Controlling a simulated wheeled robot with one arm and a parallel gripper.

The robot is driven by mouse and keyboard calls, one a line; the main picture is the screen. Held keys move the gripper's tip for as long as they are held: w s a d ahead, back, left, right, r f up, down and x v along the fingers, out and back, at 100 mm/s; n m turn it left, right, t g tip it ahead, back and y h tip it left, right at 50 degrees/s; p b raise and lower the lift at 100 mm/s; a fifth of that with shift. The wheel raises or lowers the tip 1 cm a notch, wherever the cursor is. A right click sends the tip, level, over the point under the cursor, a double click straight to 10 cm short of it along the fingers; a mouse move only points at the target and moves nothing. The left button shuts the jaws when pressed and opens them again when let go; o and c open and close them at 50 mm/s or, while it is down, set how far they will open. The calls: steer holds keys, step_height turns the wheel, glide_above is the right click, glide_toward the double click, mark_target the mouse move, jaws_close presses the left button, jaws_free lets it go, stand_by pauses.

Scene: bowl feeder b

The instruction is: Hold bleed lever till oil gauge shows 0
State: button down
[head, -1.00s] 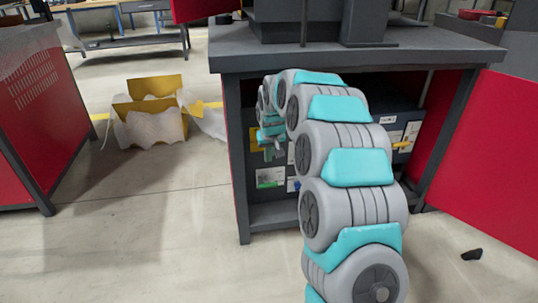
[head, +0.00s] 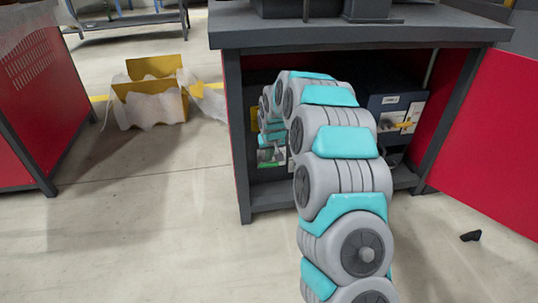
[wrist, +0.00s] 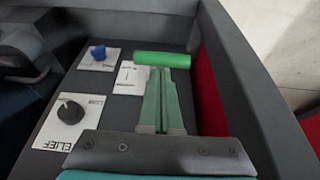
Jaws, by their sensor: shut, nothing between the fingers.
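In the wrist view my gripper (wrist: 163,72) is shut, with no gap visible between its fingertips. The tips reach a green cylindrical handle (wrist: 165,59) lying crosswise just beyond them; I cannot tell whether they touch it. It may be the bleed lever. A blue knob (wrist: 98,52) and a black knob (wrist: 70,112) stand on white plates to the left. The black knob's plate has partly readable lettering, "ELIEF". In the head view my gripper (head: 268,155) is inside the cabinet, small and partly hidden by my arm. I cannot make out an oil gauge reading in either view.
The dark cabinet (head: 237,150) stands open around my arm, with a red door (head: 490,155) swung out right. A dark box with a yellow part (head: 405,125) is inside at right. A yellow crate (head: 150,105) stands on the floor left; a small black object (head: 470,236) lies right.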

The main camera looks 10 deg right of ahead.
steer(key=shift+s+f+t, duration=0.25)
steer(key=shift+s+t, duration=0.05)
steer(key=shift+s+f+b, duration=0.15)
steer(key=shift+f+b, duration=0.05)
steer(key=shift+b, duration=0.15)
steer(key=shift+s+f+t, duration=0.25)
steer(key=shift+f+t, duration=0.1)
steer(key=shift+t, duration=0.15)
steer(key=s+f+t+b, duration=0.2)
steer(key=s+f+b, duration=0.1)
steer(key=f, duration=0.9)
steer(key=shift+f+t, duration=0.3)
steer(key=shift+t, duration=0.1)
stand_by(0.5)
stand_by(4.8)
